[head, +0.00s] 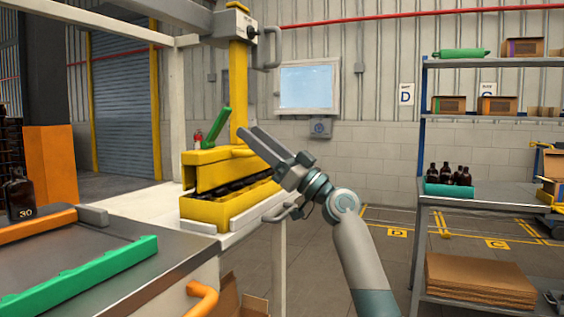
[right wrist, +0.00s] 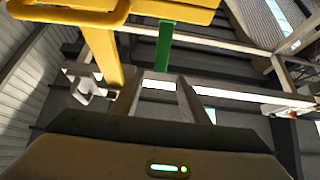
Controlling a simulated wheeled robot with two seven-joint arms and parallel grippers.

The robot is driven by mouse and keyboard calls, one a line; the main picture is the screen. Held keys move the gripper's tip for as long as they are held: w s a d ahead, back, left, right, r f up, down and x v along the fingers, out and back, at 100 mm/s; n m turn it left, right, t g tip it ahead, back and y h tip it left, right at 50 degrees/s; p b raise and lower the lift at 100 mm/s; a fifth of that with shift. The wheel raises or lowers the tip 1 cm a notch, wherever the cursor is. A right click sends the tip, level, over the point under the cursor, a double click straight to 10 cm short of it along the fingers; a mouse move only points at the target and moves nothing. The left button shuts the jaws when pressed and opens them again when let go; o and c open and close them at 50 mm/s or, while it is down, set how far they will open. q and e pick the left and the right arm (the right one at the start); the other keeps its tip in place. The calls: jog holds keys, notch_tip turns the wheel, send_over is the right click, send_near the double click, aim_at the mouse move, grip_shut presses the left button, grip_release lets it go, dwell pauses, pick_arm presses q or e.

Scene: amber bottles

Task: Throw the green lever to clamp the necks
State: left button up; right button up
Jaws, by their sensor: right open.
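The green lever (head: 219,127) slants up to the right from the top of the yellow clamp (head: 215,208) in the head view. It also shows in the right wrist view (right wrist: 164,45), beyond my fingertips. A row of dark shapes sits between the clamp's upper and lower yellow parts; I cannot make out single necks. My right gripper (head: 256,140) is open, raised in front of the clamp and just right of the lever in the picture. Its fingers also show in the right wrist view (right wrist: 163,88), with nothing between them. My left gripper is not in view.
A yellow post (head: 238,90) rises behind the lever. A bench at the left carries a green bar (head: 85,275), an orange bar and a dark bottle (head: 19,198) marked 30. Shelves (head: 480,197) with bottles and boxes stand at the right. Open floor lies between.

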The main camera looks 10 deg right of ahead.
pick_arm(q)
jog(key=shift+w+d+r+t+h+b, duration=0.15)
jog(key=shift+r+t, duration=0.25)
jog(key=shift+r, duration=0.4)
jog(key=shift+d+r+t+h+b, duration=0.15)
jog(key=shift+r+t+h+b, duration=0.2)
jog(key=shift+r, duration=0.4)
pick_arm(e)
jog(key=v, duration=0.7)
jog(key=shift+d+f, duration=0.2)
jog(key=shift+f, duration=0.05)
jog(key=shift+s, duration=0.1)
